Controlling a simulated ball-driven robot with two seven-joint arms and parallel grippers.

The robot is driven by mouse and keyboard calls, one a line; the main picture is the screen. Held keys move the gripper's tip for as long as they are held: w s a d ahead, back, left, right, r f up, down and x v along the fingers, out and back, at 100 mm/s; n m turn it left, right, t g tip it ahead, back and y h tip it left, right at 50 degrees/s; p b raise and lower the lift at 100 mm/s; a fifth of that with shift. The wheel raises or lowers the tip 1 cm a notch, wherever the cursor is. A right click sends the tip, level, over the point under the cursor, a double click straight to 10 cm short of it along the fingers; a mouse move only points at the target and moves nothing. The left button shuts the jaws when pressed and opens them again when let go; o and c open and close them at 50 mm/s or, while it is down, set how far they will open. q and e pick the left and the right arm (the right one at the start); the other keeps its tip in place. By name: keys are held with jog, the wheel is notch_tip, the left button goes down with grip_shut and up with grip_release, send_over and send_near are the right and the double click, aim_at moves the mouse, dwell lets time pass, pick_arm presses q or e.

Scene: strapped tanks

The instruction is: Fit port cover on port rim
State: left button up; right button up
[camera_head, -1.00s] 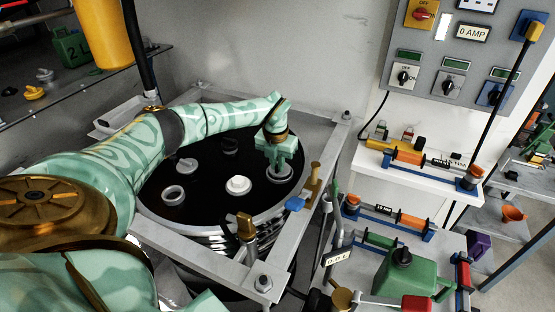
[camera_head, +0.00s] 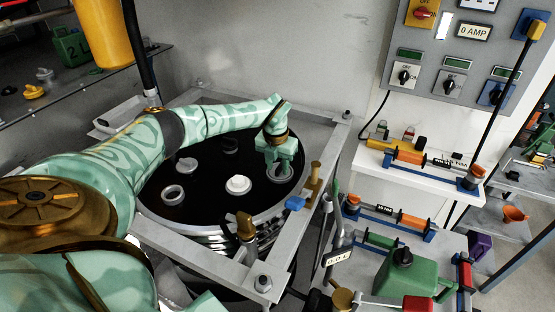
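My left gripper (camera_head: 279,166) is at the right part of a round black tank top, pointing down over a pale grey ring-shaped port piece (camera_head: 281,178). Its fingers look spread, one on each side of the middle of that piece. They hide its centre, so I cannot tell whether a cover lies flat on the rim. An open grey port rim (camera_head: 173,194) is at the left of the tank top (camera_head: 210,190). A grey capped port (camera_head: 186,166) stands behind it. A white cap (camera_head: 238,185) is near the centre. My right gripper is out of view.
A grey metal frame (camera_head: 312,215) surrounds the tank. A brass fitting (camera_head: 246,227) and a blue-handled valve (camera_head: 296,203) stand at its front right. A green can (camera_head: 404,270) and colourful cylinders are on the benches to the right. A switch panel (camera_head: 450,55) hangs behind.

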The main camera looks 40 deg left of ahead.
aim_at(275, 178)
pick_arm(q)
notch_tip(275, 178, up, 16)
jog(key=s+p, duration=0.1)
jog(key=p, duration=0.2)
jog(key=shift+s+d, duration=0.15)
jog(key=shift+d, duration=0.05)
